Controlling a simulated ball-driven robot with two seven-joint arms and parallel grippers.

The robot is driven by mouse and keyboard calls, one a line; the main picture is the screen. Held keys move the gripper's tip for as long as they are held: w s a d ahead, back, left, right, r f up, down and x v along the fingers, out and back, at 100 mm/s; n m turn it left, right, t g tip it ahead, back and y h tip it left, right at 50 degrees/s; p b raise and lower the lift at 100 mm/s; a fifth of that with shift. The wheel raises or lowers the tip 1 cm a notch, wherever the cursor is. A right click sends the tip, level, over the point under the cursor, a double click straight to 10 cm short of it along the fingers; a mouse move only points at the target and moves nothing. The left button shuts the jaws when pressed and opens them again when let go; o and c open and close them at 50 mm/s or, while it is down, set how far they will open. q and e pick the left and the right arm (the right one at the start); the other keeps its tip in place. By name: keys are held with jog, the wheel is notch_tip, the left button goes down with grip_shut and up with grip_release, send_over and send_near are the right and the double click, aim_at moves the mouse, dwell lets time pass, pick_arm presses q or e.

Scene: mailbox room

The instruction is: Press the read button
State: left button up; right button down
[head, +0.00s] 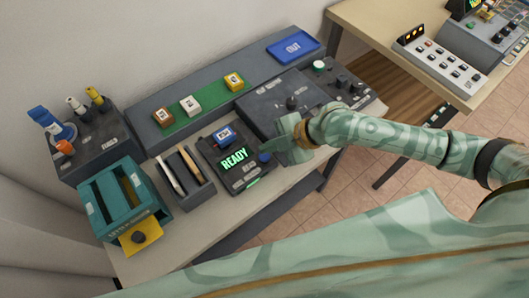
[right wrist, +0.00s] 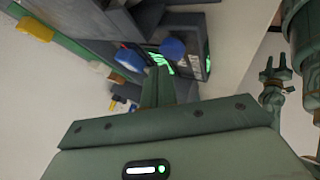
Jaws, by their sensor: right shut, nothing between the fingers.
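The reader (head: 225,170) is a dark box with a screen that shows READY in green letters. A blue round button (head: 264,157) sits at its right side. It also shows in the right wrist view as a blue disc (right wrist: 172,47) just beyond the fingertips. A blue-and-white block (head: 224,135) sits on the reader's back part. My right gripper (head: 276,147) is shut and empty, close beside the blue button. I cannot tell whether they touch. In the right wrist view, part of what seems my left gripper (right wrist: 272,76) shows at the right, small and dark.
A dark control box with a knob (head: 292,103) stands right behind my gripper. An open tray (head: 190,186) and a teal box (head: 120,204) stand left of the reader. A green strip (head: 212,106) with several blocks lies behind.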

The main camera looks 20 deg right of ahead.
aim_at(269, 155)
jog(key=shift+f, duration=0.15)
jog(key=shift+f, duration=0.25)
jog(key=shift+f+b, duration=0.5)
jog(key=shift+f, duration=0.05)
dwell(0.6)
jog(key=shift+r, duration=0.15)
jog(key=shift+r+p, duration=0.85)
notch_tip(269, 155, up, 5)
jog(key=p, duration=0.4)
jog(key=shift+p, duration=0.3)
